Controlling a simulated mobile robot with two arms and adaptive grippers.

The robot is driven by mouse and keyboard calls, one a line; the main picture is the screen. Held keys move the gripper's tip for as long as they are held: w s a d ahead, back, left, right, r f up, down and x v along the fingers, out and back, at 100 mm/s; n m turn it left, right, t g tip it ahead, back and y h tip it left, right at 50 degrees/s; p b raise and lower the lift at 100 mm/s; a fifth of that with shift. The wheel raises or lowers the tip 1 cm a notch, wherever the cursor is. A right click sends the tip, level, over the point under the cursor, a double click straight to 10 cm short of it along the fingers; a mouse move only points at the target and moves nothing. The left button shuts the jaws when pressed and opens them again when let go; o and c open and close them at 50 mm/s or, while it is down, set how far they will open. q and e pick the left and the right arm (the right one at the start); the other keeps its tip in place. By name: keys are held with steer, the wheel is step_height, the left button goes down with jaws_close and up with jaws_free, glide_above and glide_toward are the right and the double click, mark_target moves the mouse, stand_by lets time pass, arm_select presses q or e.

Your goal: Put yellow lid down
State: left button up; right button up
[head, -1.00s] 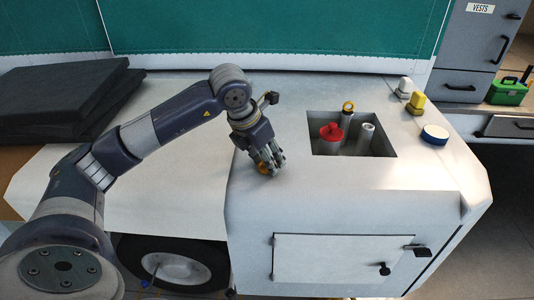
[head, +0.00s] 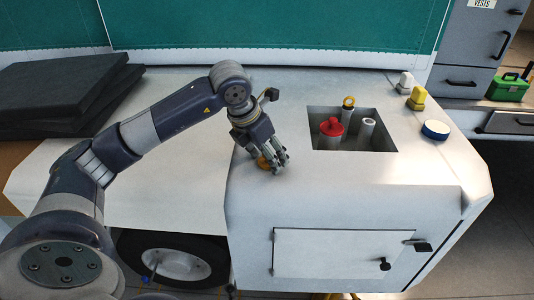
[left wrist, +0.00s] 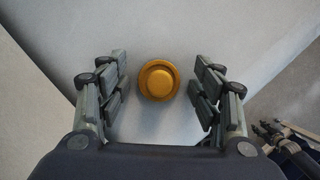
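The yellow lid (left wrist: 158,80) is round with a raised middle and lies on the white top of the cart (head: 300,190). It shows in the head view (head: 263,162) beside my left fingers, left of the square well. My left gripper (head: 274,163) points down over it. In the left wrist view the two fingers of my left gripper (left wrist: 160,88) stand apart, with the lid between them and a gap on each side. My right gripper is in neither view.
The square well (head: 318,143) holds a red-capped tube (head: 331,127), a tube with a yellow ring (head: 348,103) and a grey-white tube (head: 367,128). A blue-rimmed white disc (head: 435,130) and yellow (head: 417,98) and white (head: 405,82) fittings stand right of it. Black pads (head: 65,90) lie at left.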

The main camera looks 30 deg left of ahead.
arm_select(q)
steer(key=shift+r+p, duration=0.4)
steer(key=shift+r, duration=0.05)
steer(key=b+v, duration=0.2)
steer(key=v, duration=0.9)
steer(key=shift+s+r, duration=0.3)
steer(key=shift+a, duration=0.1)
